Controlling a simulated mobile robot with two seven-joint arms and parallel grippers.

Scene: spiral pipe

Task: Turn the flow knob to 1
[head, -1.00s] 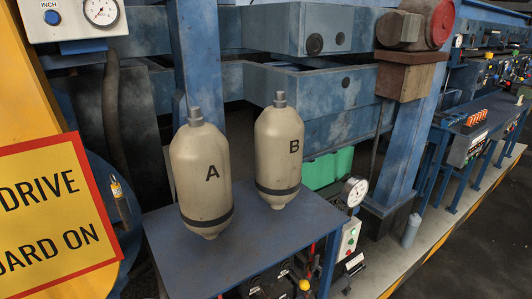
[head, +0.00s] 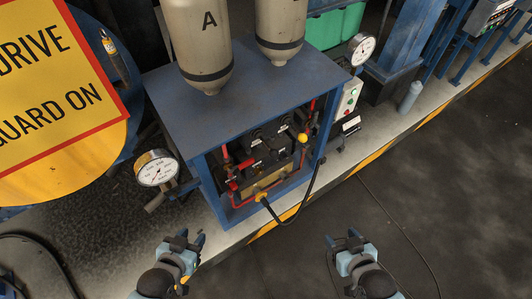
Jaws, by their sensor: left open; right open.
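The control panel (head: 265,165) sits inside the open front of a blue cabinet, in the middle of the head view. It carries small black parts, red pipes and handles, and a yellow ball-topped lever (head: 302,138). I cannot tell which part is the flow knob, and its markings are too small to read. My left gripper (head: 188,238) is open and empty at the lower left, in front of and below the cabinet. My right gripper (head: 342,239) is open and empty at the lower right, apart from the panel.
The blue cabinet (head: 190,110) bears two beige tanks marked A (head: 205,45) and B (head: 281,25). A gauge (head: 157,168) stands left of it, another gauge (head: 361,48) right. A black hose (head: 292,215) loops out front. A yellow sign (head: 55,80) is at left. Floor at right is clear.

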